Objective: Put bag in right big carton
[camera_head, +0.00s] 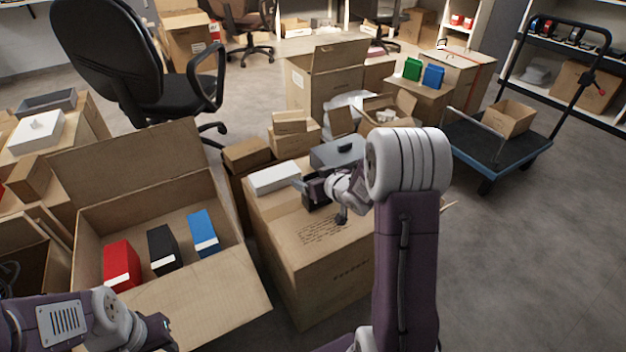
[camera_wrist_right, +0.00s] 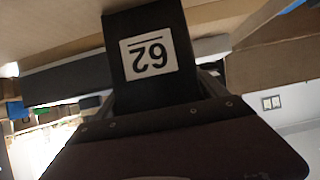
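A black block-like item with a white "62" label (camera_wrist_right: 150,62) sits between the fingers of my right gripper (camera_wrist_right: 160,95). In the head view this gripper (camera_head: 312,190) is above the top of a big closed carton (camera_head: 330,265), with the dark item (camera_head: 318,194) partly hidden by it. Whether this item is the bag is unclear. A big open carton (camera_head: 150,178) on the left holds red (camera_head: 122,264), black (camera_head: 162,248) and blue (camera_head: 203,232) boxes. Another tall open carton (camera_head: 310,92) stands farther back. My left gripper (camera_head: 155,335) is low at the left; its fingers are not clear.
A white box (camera_head: 274,177) and a grey case (camera_head: 337,152) lie beside my right gripper. Crumpled clear plastic (camera_head: 350,102) is behind them. A black chair (camera_head: 135,60) stands at the back left, a flat cart (camera_head: 500,140) at the right.

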